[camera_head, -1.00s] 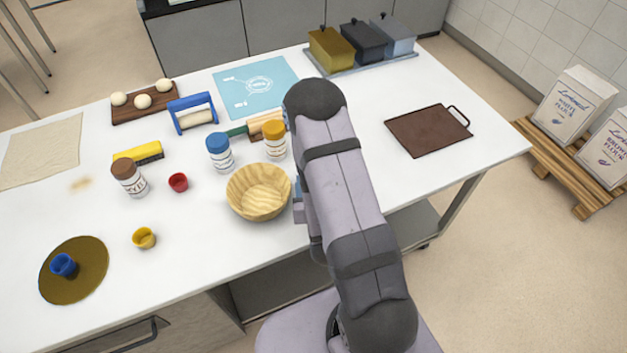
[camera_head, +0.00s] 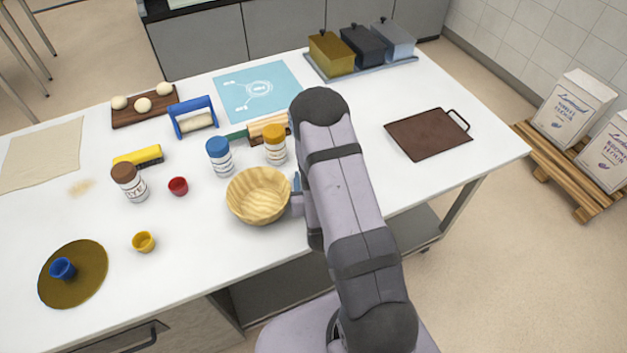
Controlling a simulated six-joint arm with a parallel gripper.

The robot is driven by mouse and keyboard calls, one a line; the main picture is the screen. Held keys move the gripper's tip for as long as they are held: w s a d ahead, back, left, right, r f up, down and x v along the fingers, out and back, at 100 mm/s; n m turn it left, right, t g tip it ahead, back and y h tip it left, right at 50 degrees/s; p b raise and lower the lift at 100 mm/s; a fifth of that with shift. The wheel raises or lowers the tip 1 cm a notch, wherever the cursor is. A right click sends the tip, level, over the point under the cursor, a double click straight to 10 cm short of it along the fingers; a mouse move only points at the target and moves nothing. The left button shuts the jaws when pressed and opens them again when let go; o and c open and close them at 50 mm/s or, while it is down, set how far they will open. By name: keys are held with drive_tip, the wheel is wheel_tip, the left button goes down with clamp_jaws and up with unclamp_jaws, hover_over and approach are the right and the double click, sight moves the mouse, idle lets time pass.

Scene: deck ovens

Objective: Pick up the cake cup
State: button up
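Three small cups stand on the white worktop, and I cannot tell from the name alone which is the cake cup. A yellow cup (camera_head: 144,242) is near the front edge. A red cup (camera_head: 178,186) is farther back, beside a brown-lidded jar (camera_head: 129,183). A blue cup (camera_head: 62,268) stands on a round olive-brown board (camera_head: 84,282) at the left. My arm rises over the right half of the table. Only a small part of my gripper (camera_head: 297,196) shows, right of the wooden bowl; its fingers are mostly hidden behind the arm.
A wooden bowl (camera_head: 259,197) stands between my arm and the cups. Behind it are a blue-lidded jar (camera_head: 219,157) and a yellow-lidded jar (camera_head: 275,145). A brown tray (camera_head: 428,136) lies at the right. The table is clear around the yellow cup.

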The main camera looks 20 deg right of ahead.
drive_tip(key=c, duration=1.1)
drive_tip(key=shift+r, duration=0.15)
drive_tip(key=shift+r+b, duration=0.35)
drive_tip(key=shift+r, duration=4.5)
